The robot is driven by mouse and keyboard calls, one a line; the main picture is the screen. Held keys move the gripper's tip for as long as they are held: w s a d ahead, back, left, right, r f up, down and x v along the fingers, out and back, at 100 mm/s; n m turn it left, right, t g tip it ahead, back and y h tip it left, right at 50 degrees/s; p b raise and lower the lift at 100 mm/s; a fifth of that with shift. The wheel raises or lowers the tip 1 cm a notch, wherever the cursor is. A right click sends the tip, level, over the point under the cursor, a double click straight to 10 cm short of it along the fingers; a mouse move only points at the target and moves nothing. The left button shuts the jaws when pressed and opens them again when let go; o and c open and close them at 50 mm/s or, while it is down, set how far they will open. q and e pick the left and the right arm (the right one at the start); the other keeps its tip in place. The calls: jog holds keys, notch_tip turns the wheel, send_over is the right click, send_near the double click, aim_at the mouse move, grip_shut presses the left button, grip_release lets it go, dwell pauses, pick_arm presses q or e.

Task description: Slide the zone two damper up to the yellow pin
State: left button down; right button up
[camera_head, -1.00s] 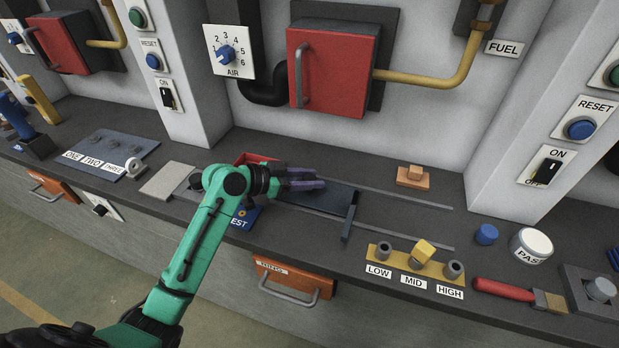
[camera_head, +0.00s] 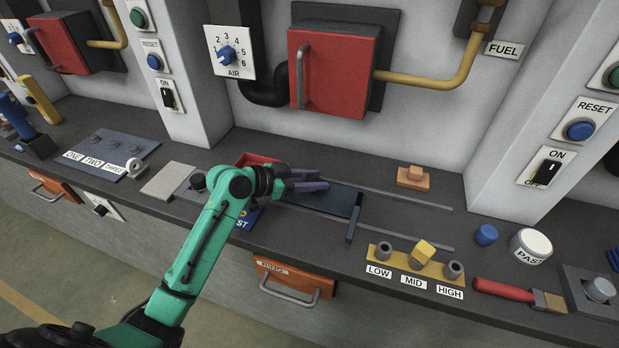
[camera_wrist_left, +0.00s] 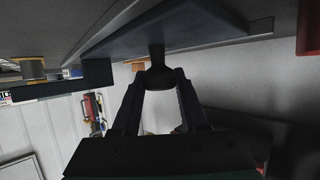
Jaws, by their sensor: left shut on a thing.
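The zone two damper (camera_head: 338,198) is a dark flat plate lying between two rails on the bench, with a dark bar (camera_head: 354,222) at its right end reaching toward the front. A yellow pin (camera_head: 424,251) stands at MID in a yellow strip, right of and in front of that bar, with a gap between them. My left gripper (camera_head: 318,180) is over the plate's left part. In the left wrist view it (camera_wrist_left: 160,85) is shut on a dark knob (camera_wrist_left: 157,57) joined to the damper. The head view hides this grip. My right gripper is not in view.
The rails run clear to the right of the damper. An orange block (camera_head: 413,181) sits behind them. A blue knob (camera_head: 486,234), a white PASS cap (camera_head: 531,246) and a red-handled brush (camera_head: 503,289) are farther right. A red door (camera_head: 332,75) is on the wall behind.

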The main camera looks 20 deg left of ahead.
pick_arm(q)
jog(key=d+p, duration=0.1)
jog(key=d, duration=0.3)
jog(key=d+p, duration=0.1)
jog(key=d, duration=0.3)
jog(key=s+d, duration=0.1)
jog(key=d, duration=0.3)
jog(key=shift+p, duration=0.4)
jog(key=shift+c, duration=2.2)
grip_release()
jog(key=shift+a, duration=0.1)
